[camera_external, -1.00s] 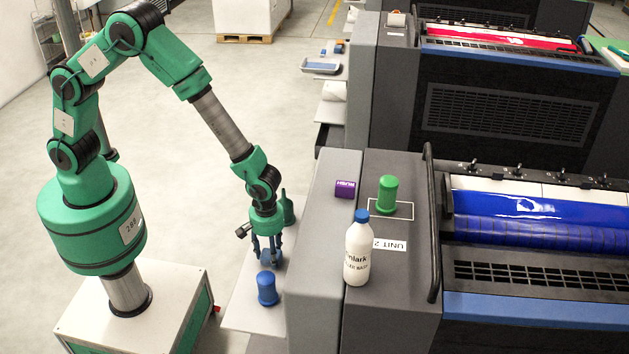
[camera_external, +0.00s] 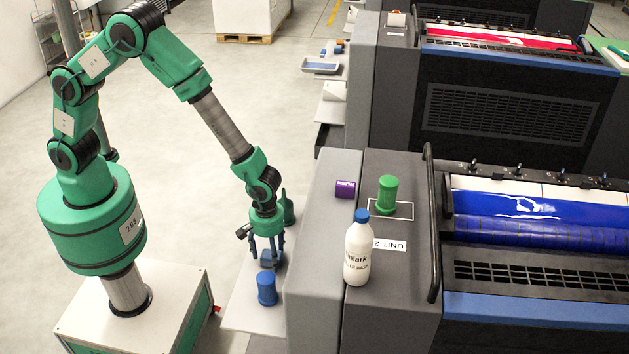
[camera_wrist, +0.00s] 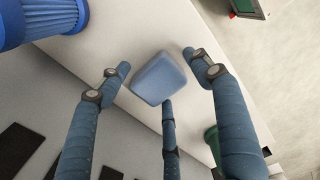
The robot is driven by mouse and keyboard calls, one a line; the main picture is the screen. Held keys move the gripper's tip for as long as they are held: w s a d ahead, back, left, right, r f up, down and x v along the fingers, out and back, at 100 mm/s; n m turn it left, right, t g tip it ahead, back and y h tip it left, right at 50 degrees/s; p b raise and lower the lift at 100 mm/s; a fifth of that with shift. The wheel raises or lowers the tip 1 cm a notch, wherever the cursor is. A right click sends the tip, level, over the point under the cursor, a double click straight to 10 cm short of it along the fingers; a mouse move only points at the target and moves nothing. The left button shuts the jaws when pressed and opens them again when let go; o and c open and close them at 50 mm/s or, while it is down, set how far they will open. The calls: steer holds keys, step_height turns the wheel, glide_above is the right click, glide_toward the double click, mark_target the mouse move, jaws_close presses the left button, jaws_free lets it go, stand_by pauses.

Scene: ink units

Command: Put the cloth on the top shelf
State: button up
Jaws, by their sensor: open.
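A small blue-grey block with rounded edges (camera_wrist: 159,78), which looks like the folded cloth, lies on the white side shelf (camera_external: 243,312). In the wrist view it sits between the spread fingers of my gripper (camera_wrist: 160,85). A gap shows between it and the side fingers; whether the middle finger touches it I cannot tell. In the external view my gripper (camera_external: 267,258) points down over the shelf, and its fingers partly hide the cloth. My gripper is open. I cannot tell which surface is the top shelf.
A blue ribbed container (camera_external: 267,289) stands close in front of my gripper, and a green bottle (camera_external: 287,210) behind it. The grey press housing (camera_external: 318,235) rises to the right, with a white bottle (camera_external: 358,250), green container (camera_external: 388,193) and purple box (camera_external: 345,188) on top.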

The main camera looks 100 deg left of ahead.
step_height(320, 180, up, 12)
steer(key=p, duration=0.2)
steer(key=shift+p, duration=0.3)
steer(key=shift+r, duration=0.1)
stand_by(0.5)
step_height(320, 180, up, 14)
steer(key=m+t, duration=0.1)
steer(key=m, duration=0.3)
glide_above(270, 254)
steer(key=s+a, duration=0.2)
steer(key=s, duration=0.3)
steer(key=s+a+r+m+t, duration=0.2)
steer(key=s+r+m, duration=0.3)
steer(key=s+r, duration=0.5)
steer(key=s+a+r+m+t, duration=0.1)
steer(key=s+r+m, duration=0.3)
steer(key=s, duration=0.6)
steer(key=s+a+r+m+t, duration=0.1)
steer(key=s+r+m, duration=0.4)
steer(key=s, duration=0.5)
steer(key=shift+r+t, duration=0.3)
steer(key=shift+r, duration=0.1)
